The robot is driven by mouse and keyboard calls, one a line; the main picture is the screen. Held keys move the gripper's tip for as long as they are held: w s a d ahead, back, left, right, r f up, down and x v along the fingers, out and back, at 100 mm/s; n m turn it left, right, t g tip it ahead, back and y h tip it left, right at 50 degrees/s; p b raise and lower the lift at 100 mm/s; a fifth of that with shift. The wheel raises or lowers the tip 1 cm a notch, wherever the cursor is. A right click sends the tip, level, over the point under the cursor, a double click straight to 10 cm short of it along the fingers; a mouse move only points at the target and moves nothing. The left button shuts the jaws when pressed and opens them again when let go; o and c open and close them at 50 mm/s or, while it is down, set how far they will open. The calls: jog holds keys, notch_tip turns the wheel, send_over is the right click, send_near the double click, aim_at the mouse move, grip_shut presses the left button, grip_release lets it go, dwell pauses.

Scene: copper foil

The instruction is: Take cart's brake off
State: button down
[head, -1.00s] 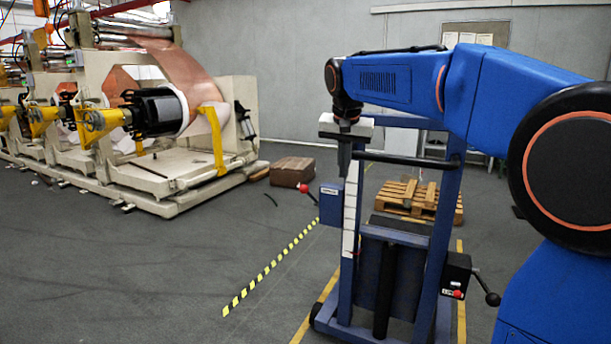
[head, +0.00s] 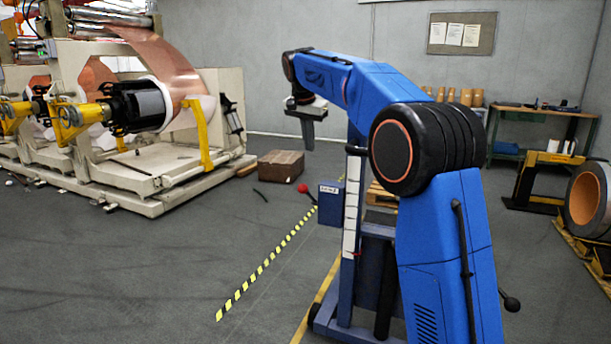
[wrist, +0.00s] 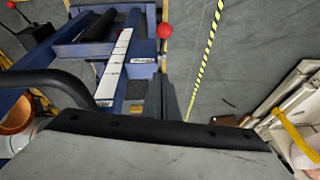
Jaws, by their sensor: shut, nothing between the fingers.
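The blue cart (head: 348,270) stands right of centre in the head view, partly hidden behind my arm. On its left side is a blue box (head: 330,203) with a small label I cannot read. A lever with a red ball knob (head: 302,188) sticks out from this box; the knob also shows in the wrist view (wrist: 165,31). A black knob (head: 510,303) shows low on the cart's right side. My gripper (head: 309,146) is shut and empty, pointing down, above the red knob and apart from it. In the wrist view its dark fingers (wrist: 169,98) show below the knob.
A black handle bar (wrist: 62,84) of the cart is close on the left in the wrist view. Yellow-black floor tape (head: 262,268) runs left of the cart, with open floor around it. A brown box (head: 281,166) and the foil machine (head: 120,185) stand farther left.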

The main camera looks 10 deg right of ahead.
jog(key=shift+f, duration=0.1)
jog(key=shift+w+a+f, duration=0.1)
jog(key=shift+f, duration=1.8)
jog(key=shift+w+a+f, duration=0.1)
jog(key=shift+a+f, duration=0.05)
jog(key=shift+f, duration=1.75)
jog(key=shift+w+a+f, duration=0.1)
jog(key=shift+f, duration=1.8)
jog(key=shift+s+a, duration=0.1)
